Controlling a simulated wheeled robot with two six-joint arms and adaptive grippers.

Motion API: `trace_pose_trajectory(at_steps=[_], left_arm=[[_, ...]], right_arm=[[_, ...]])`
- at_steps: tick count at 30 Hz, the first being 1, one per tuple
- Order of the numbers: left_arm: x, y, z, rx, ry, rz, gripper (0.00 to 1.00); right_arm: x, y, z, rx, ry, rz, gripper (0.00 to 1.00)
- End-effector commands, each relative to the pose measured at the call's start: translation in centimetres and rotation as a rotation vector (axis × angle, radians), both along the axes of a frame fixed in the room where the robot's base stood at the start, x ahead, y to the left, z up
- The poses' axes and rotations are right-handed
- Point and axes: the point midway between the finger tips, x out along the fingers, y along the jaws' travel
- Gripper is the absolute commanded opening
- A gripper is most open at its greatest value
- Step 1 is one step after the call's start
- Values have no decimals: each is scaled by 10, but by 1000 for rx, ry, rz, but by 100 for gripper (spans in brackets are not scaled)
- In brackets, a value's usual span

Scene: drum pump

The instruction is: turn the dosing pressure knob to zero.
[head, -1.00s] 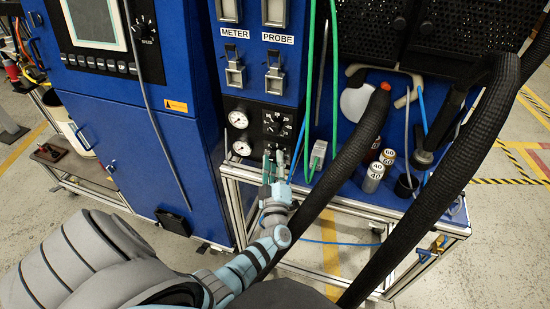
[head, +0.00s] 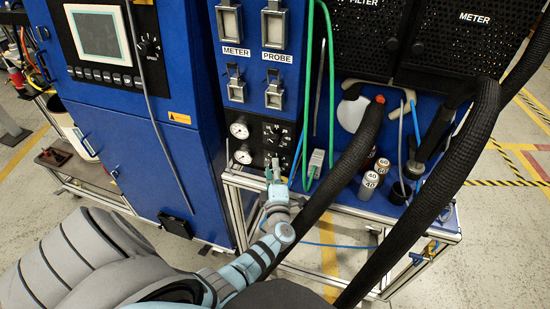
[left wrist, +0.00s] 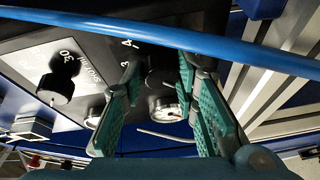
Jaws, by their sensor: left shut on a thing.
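A dark round knob (left wrist: 160,88) sits on the black control panel (left wrist: 125,22), between my fingertips in the left wrist view. The numbers 3 and 4 are printed beside it; no name can be read, so I cannot confirm it is the dosing pressure knob. My left gripper (left wrist: 160,78) is shut on this knob, one green finger on each side. In the head view my left gripper (head: 273,170) covers the lower part of the panel (head: 284,118) and hides the knob. My right gripper is not in view.
A second black knob (left wrist: 58,82) stands on a white label plate. Two gauges (head: 239,130) (head: 243,155) sit left of the gripper in the head view. A blue hose (left wrist: 190,42) crosses close before the wrist camera. Green hoses (head: 308,90) hang right of the panel.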

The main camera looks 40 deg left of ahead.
Motion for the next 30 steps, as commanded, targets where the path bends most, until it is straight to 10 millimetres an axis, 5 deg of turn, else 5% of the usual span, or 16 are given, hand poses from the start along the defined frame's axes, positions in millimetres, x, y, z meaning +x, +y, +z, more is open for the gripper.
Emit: trace_pose_trajectory(at_steps=[10, 11, 15, 24, 30], left_arm=[[-1, -1, -2, -6, 2, -1, 0], [-1, 0, -2, -6, 2, -1, 29], [0, 0, -2, -5, 1, 0, 47], [-2, -2, -1, -4, 0, -1, 47], [-30, -27, -1, -7, 1, -1, 47]], right_arm=[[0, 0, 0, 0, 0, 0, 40], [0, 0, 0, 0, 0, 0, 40], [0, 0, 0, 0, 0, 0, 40], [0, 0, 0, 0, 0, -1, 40], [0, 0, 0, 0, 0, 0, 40]])
